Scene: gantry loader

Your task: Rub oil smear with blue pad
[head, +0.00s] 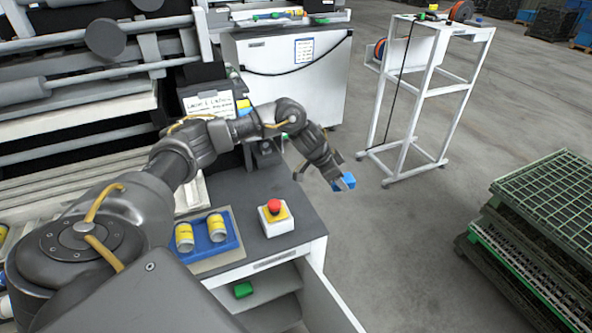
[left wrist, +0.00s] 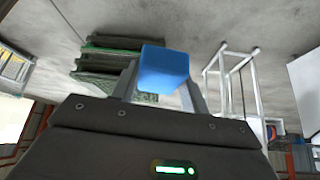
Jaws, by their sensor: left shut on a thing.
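My left gripper (head: 340,180) is shut on a small blue pad (head: 348,181). It holds the pad in the air over the grey floor, just past the right edge of the grey-topped cabinet. In the left wrist view the blue pad (left wrist: 164,68) sits between the two fingers. I cannot make out an oil smear in either view. My right gripper is not in view.
On the cabinet top (head: 237,190) stand a red emergency-stop button (head: 274,206) and a blue tray (head: 222,246) with two yellow-labelled cans. A white wheeled rack (head: 424,92) stands behind. Green-topped grating (head: 550,195) is stacked at right. The floor between is clear.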

